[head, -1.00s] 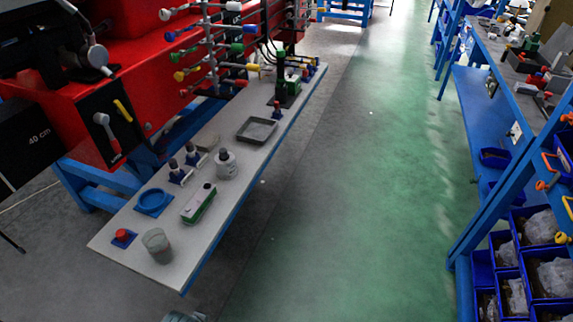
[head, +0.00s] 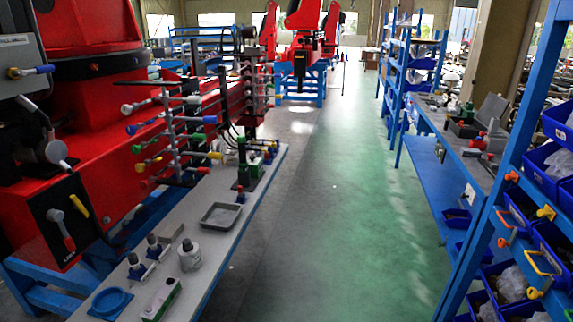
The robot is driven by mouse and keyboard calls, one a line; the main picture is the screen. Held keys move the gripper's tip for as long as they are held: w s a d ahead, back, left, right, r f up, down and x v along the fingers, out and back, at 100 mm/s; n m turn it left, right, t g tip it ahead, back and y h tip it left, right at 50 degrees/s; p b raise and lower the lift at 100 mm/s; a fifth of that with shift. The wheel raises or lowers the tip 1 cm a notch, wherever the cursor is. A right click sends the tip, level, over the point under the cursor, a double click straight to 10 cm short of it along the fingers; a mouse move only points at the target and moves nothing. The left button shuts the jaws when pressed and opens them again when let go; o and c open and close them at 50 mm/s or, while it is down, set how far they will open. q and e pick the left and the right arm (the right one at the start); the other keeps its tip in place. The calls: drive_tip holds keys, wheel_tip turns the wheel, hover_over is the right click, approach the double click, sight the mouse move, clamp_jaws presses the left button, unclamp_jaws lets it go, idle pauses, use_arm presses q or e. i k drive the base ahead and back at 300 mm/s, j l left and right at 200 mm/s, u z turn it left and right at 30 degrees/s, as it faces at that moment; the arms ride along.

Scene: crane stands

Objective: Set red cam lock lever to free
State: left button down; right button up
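A lever with a grey hub and a red grip (head: 69,243) is mounted on a black panel (head: 44,222) on the side of the red crane base at the left. Its grip points down and slightly right. A lettered label sits below the grip, too small to read surely. A yellow lever (head: 79,206) is beside it on the same panel. Several other levers with coloured grips, some red, stick out from the valve bank, so I cannot be certain which is the cam lock lever. Neither of my grippers is in view.
A grey bench (head: 222,243) with a tray (head: 221,215), bottles and a blue ring (head: 110,302) stands in front of the crane. A green floor aisle (head: 350,230) is clear in the middle. Blue shelving (head: 478,235) with bins and protruding handles lines the right.

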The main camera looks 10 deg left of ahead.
sight(55, 216)
drive_tip(key=u, duration=1.55)
drive_tip(key=l, duration=0.15)
